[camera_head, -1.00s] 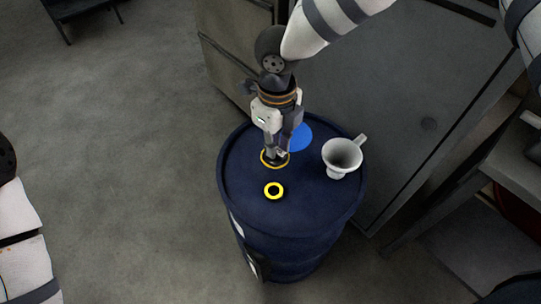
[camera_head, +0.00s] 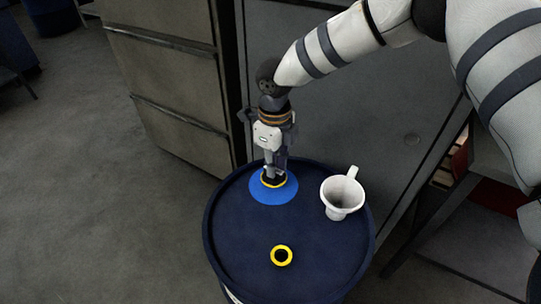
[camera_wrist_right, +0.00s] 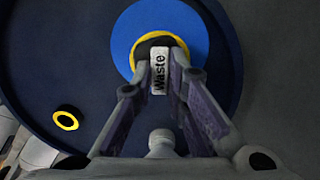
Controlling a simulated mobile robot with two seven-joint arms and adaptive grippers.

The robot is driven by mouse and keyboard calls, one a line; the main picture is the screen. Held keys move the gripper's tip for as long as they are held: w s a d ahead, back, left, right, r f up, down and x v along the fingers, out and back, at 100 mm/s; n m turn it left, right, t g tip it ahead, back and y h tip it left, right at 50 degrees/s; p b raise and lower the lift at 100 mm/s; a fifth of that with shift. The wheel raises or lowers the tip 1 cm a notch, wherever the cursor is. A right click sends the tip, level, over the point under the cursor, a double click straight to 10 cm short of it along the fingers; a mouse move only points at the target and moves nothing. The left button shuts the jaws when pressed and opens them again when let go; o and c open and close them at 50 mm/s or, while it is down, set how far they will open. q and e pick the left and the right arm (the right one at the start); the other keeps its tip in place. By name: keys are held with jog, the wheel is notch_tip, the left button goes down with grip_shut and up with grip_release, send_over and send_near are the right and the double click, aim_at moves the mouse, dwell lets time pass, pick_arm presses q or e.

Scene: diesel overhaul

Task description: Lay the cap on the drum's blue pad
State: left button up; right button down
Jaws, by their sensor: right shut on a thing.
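The cap (camera_head: 273,184) is dark with a yellow rim. In the right wrist view the cap (camera_wrist_right: 143,47) shows a grip part marked "Waste". My right gripper (camera_head: 271,170) is shut on the cap from above; its fingertips also show in the right wrist view (camera_wrist_right: 161,72). The cap is within the outline of the round blue pad (camera_head: 274,197), at the far side of the dark blue drum's top (camera_head: 233,232). I cannot tell whether it touches the pad. My left gripper is out of view.
A white funnel-like cup (camera_head: 341,194) stands on the drum, right of the pad. A yellow ring with a dark centre (camera_head: 282,256) is on the drum's near part. Grey cabinets (camera_head: 165,80) stand behind. The drum top between ring and pad is clear.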

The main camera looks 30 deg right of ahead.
jog(key=shift+f, duration=0.65)
jog(key=shift+r, duration=0.1)
jog(key=c, duration=1.5)
grip_release()
